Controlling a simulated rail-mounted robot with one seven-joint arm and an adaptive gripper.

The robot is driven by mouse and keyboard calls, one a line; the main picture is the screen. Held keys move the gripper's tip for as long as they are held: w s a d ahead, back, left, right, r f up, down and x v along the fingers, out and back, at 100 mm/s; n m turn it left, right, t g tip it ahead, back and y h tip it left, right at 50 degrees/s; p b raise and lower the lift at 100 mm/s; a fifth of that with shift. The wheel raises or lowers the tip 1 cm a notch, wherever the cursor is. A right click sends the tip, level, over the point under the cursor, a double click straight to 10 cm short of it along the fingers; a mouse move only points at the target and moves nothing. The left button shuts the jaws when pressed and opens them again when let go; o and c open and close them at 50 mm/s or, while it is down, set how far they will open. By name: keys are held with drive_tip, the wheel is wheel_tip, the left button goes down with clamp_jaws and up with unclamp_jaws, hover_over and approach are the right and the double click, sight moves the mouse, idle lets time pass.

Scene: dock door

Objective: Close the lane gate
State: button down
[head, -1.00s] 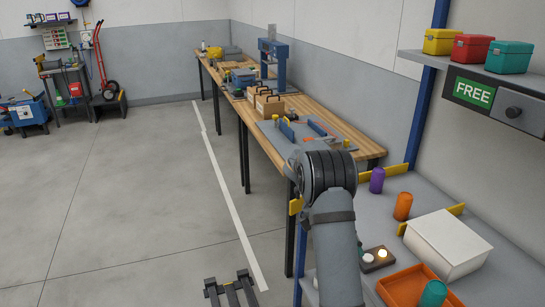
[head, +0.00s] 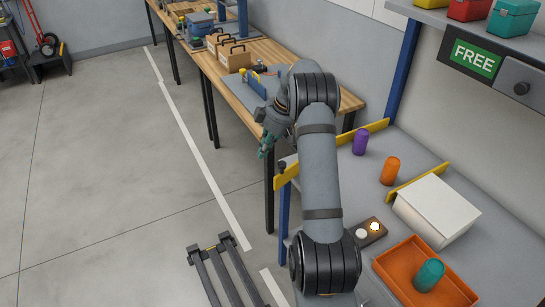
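No part is plainly marked as the lane gate. A long yellow bar (head: 372,131) crosses the grey bench (head: 345,185) at its far end, partly hidden behind my arm. Its near-left end juts past the bench's left edge, with a small dark knob by it. A shorter yellow bar (head: 418,180) stands farther right, by the white box. My gripper (head: 266,150) hangs left of the long bar's left end, over the floor beside the wooden table, apart from the bar in the picture. Teal parts show at its tip. It is too small to tell whether it is open.
A purple cylinder (head: 360,141), an orange cylinder (head: 390,170), a white box (head: 436,211), a button block (head: 370,232) and an orange tray (head: 427,272) with a teal cylinder (head: 429,275) are on the bench. A FREE sign (head: 473,58) hangs beside a knob (head: 521,88).

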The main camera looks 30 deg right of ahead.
drive_tip(key=shift+s+d+f+p, duration=0.8)
drive_tip(key=shift+s+d+f, duration=0.25)
drive_tip(key=shift+f, duration=0.15)
drive_tip(key=shift+d, duration=0.1)
drive_tip(key=shift+s, duration=0.2)
